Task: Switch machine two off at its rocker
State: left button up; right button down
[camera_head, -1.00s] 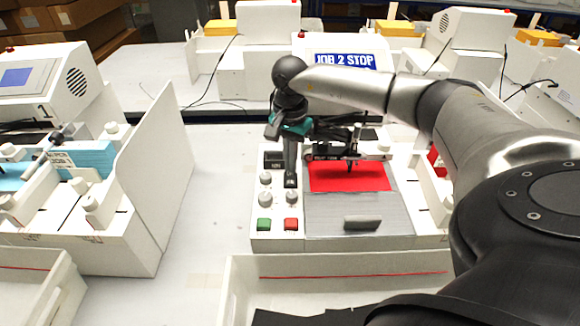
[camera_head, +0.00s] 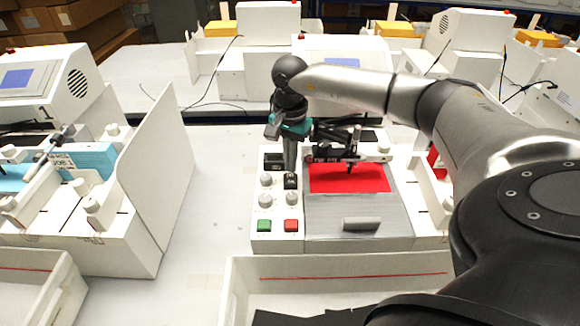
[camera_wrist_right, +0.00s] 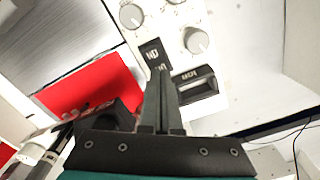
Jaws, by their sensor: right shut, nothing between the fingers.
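Machine two is the white plotter (camera_head: 262,236) in the middle, with a red sheet (camera_head: 350,178) on its bed. Its small black rocker (camera_head: 290,181) is on the control panel, above the knobs. It also shows in the right wrist view (camera_wrist_right: 153,53) with white lettering; which side is pressed I cannot tell. My right gripper (camera_head: 290,170) is shut and empty, pointing down just behind the rocker. In the right wrist view its fingertips (camera_wrist_right: 160,78) are beside the rocker; whether they touch it is unclear. My left gripper is out of view.
Knobs (camera_head: 265,199), a green button (camera_head: 264,225) and a red button (camera_head: 291,225) are on the same panel. The pen carriage (camera_head: 352,155) stands close right of my gripper. Another machine with a tall side panel (camera_head: 160,180) is at left. A white tray (camera_head: 240,275) is in front.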

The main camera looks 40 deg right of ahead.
aim_at(290, 176)
notch_tip(290, 176, up, 6)
jog(key=p, duration=0.3)
jog(key=shift+f+p, duration=0.2)
jog(key=shift+p, duration=0.1)
dwell(0.4)
